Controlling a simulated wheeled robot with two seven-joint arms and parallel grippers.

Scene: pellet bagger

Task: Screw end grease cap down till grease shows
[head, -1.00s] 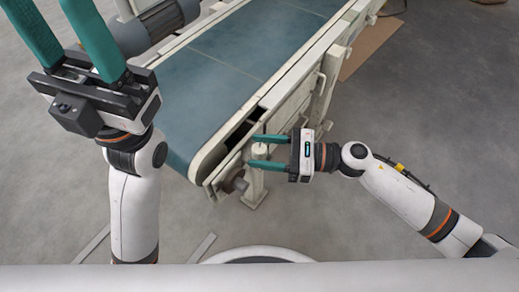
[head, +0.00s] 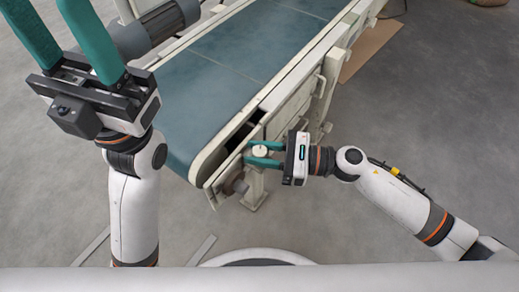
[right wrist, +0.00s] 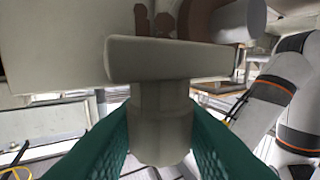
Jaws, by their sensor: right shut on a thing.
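The grease cap (head: 260,150) is a small pale round piece at the near right corner of the conveyor's end. My right gripper (head: 265,154) comes in from the right and is shut on the cap, one teal finger on each side. In the right wrist view a pale cylindrical piece (right wrist: 160,125) stands between the two fingers, below a pale flat block (right wrist: 170,60). Brown marks (right wrist: 163,20) show beyond that block; I cannot tell whether they are grease or rust. My left gripper (head: 63,30) is open and empty at the upper left, fingertips cut off by the frame.
The conveyor's blue-green belt (head: 215,95) runs away toward the upper right in a pale frame. A grey motor (head: 150,32) sits on its left side. A brown roller shaft end (head: 237,184) sticks out below the cap. Grey floor to the right is open, with cardboard (head: 372,48) farther back.

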